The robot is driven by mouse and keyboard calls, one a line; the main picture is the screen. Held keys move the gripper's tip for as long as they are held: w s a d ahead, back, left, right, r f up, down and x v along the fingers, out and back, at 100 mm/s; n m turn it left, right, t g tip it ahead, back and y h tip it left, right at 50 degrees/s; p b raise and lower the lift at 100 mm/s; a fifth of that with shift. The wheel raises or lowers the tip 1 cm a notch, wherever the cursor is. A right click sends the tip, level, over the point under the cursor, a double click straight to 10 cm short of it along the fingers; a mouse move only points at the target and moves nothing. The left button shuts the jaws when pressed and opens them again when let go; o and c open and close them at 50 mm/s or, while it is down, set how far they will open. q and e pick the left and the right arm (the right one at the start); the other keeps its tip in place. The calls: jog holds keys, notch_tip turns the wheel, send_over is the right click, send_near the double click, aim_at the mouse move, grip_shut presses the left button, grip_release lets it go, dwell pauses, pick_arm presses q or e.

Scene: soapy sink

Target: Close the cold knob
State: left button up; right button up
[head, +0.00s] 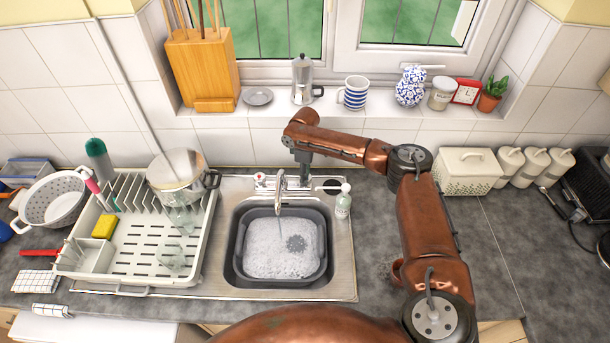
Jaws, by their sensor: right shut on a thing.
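The tap (280,190) stands at the back of the sink, with its spout over the basin. A knob with a red mark (260,180) is left of the spout. My right gripper (304,182) points down just right of the spout, where the cold knob is. It is shut on that knob, which is mostly hidden behind the fingers. A thin bluish stream seems to fall from the spout into the soapy water (280,250). My left gripper is not in view.
A soap bottle (343,203) stands right of the tap. The dish rack (140,275) with a pot (177,172) and glasses is left of the sink. The counter (510,260) at right is mostly clear.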

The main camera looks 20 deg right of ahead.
jog(key=shift+r+m+p, duration=0.15)
jog(key=shift+m+p, duration=0.15)
jog(key=shift+p, duration=0.45)
jog(key=m+p, duration=0.3)
jog(key=p, duration=0.2)
jog(key=shift+r+m, duration=0.1)
jog(key=shift+m, duration=0.2)
jog(key=shift+w+d+m+p, duration=0.1)
jog(key=shift+m+p, duration=1.4)
jog(key=shift+f, duration=0.2)
jog(key=o, duration=1.2)
jog(key=shift+c, duration=0.2)
